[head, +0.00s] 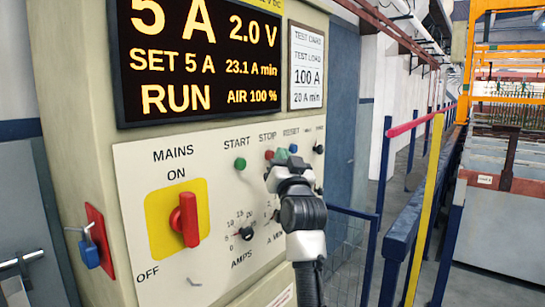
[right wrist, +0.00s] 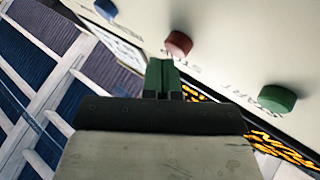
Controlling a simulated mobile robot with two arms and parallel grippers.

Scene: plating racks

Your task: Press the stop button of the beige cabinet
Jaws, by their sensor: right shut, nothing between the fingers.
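The beige cabinet (head: 75,150) fills the left and middle of the head view. On its white panel the red stop button (head: 269,155) sits under the word STOP, right of the green start button (head: 240,164). My right gripper (head: 281,155) is shut and empty, its green fingertips close to the stop button in the head view. In the right wrist view the shut fingertips (right wrist: 163,75) point towards the panel, and the red stop button (right wrist: 178,42) shows just beyond them, apart in the picture. The display (head: 200,55) reads RUN. My left gripper is not in view.
A blue reset button (head: 292,148) sits right of the stop button. A red mains switch (head: 185,220) on a yellow plate and an amps knob (head: 246,233) are lower left. Blue railings (head: 400,240) and tanks (head: 495,225) stand at right.

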